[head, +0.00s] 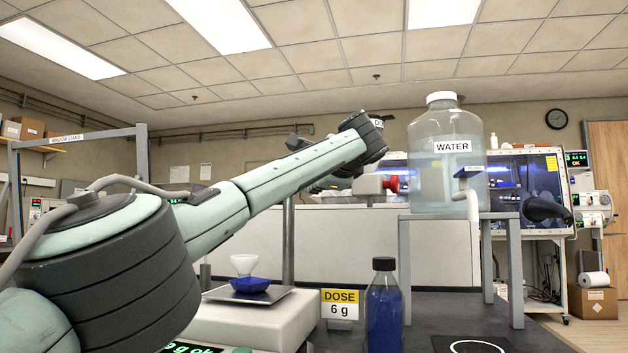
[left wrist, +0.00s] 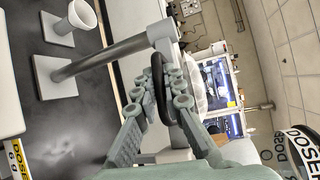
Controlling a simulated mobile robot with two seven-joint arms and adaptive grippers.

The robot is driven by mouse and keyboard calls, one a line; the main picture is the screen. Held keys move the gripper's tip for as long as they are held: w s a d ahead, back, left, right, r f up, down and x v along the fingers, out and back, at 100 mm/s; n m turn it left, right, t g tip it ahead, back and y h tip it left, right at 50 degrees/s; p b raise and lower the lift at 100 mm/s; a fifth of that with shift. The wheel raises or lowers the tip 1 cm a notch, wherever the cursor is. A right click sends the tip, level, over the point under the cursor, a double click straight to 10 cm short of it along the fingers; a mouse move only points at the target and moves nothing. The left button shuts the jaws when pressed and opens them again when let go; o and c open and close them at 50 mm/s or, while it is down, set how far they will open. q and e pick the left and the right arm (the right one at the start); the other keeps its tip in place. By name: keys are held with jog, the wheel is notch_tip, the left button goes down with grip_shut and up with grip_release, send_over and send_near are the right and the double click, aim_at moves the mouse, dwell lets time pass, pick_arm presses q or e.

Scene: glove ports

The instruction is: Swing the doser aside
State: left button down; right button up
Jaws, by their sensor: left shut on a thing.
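The doser shows only in part. A piece of its white label (head: 378,124) is visible behind my wrist in the head view, and its round labelled end (left wrist: 303,152) is at the lower right of the left wrist view. My left gripper (left wrist: 164,78) is shut on a dark handle (left wrist: 158,88), with its fingers on both sides. In the head view my left arm reaches from the left to the middle and hides most of the doser. A grey post (left wrist: 100,60) on a square base rises beside the handle. My right gripper is out of view.
A water jug (head: 445,170) stands on a grey stand at right. A capped bottle of blue contents (head: 384,315) stands in front, beside a "DOSE 6 g" sign (head: 340,303). A red knob (head: 393,184) sits behind.

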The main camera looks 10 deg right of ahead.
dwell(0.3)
pick_arm(q)
jog(key=c, duration=1.6)
grip_release()
jog(key=shift+d, duration=0.15)
jog(key=s+r, duration=0.1)
jog(key=s, duration=1)
jog(key=shift+s+d+r, duration=0.4)
jog(key=shift+d, duration=0.05)
